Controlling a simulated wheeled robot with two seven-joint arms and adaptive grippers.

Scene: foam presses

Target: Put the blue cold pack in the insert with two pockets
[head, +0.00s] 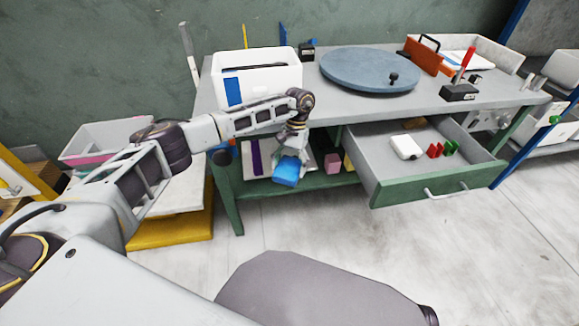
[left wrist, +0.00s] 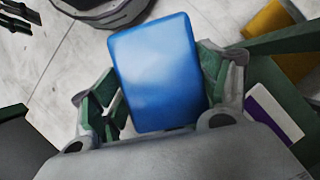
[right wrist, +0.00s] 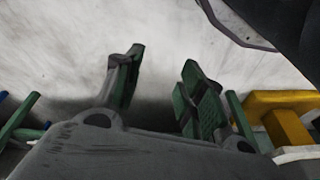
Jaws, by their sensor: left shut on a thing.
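The blue cold pack (head: 286,173) is a blue rounded block held beside the lower shelf, in front of the table. My left gripper (head: 291,158) is shut on it; in the left wrist view the pack (left wrist: 157,70) sits between the two green-padded fingers (left wrist: 158,95). A white box (head: 265,77) with a dark slot and a blue panel stands on the left of the tabletop. A white piece with a purple strip (head: 257,158) lies on the lower shelf. I cannot tell which is the two-pocket insert. My right gripper (right wrist: 160,85) is open and empty over the floor.
An open drawer (head: 425,190) juts out on the right, holding a white block and red and green pieces. A round blue-grey disc (head: 370,69) lies on the tabletop. A pink block (head: 332,163) is on the lower shelf. The floor in front is clear.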

